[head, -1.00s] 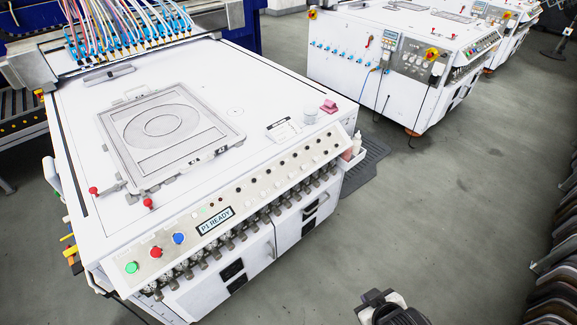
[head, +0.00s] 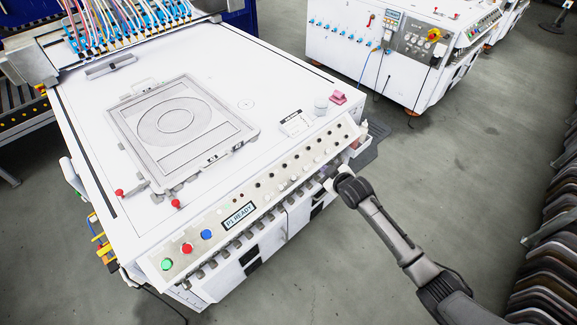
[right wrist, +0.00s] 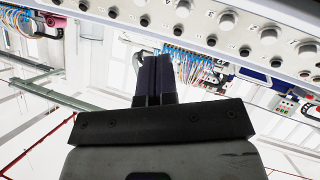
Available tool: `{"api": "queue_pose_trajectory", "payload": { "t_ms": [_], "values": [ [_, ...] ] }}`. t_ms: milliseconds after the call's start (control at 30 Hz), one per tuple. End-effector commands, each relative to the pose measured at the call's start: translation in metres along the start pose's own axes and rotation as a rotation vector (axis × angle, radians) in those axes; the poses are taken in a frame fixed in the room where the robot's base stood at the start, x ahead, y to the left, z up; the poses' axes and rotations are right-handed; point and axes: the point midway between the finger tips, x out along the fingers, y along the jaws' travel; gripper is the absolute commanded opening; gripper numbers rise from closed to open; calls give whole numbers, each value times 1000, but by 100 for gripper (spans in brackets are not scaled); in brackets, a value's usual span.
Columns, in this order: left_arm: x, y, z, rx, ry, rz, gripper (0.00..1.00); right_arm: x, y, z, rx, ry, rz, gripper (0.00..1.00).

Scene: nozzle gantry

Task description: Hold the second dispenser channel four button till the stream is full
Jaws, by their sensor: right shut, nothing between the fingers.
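The near white dispenser machine has a sloped front panel (head: 222,205) with a row of small dark and pale buttons and knobs and a display (head: 239,215) reading "P1 READY". I cannot tell which button is channel four. My right gripper (head: 330,183) is at the panel's right end, by its lower front edge. In the right wrist view its dark fingers (right wrist: 153,68) are shut and empty, apart from the panel (right wrist: 225,28), whose knobs and dark buttons cross the top. No stream is visible. My left gripper is not in view.
Green (head: 167,264), red (head: 187,248) and blue (head: 206,234) buttons sit at the panel's left end. A frame (head: 140,155) lies on the machine's top. A second white machine (head: 352,40) stands behind. Dark stacked pieces (head: 540,245) stand at the right edge.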

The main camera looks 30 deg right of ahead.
Motion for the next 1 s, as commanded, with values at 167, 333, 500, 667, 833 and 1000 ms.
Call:
{"api": "queue_pose_trajectory", "payload": {
  "t_ms": [167, 333, 500, 667, 833, 1000],
  "values": [
    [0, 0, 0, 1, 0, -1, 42, 0, 6, -22, -52, 165, 44, 0],
    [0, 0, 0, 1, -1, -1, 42, -4, 11, -37, -104, 258, 80, 0],
    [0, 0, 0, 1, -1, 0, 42, -5, 11, -40, -143, 276, 93, 0],
    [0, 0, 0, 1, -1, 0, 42, -5, 11, -40, -147, 275, 93, 0],
    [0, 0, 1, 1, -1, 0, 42, -4, 11, -40, -147, 274, 93, 0],
    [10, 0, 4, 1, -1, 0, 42, 2, 8, -36, -146, 274, 92, 0]
  ]
}}
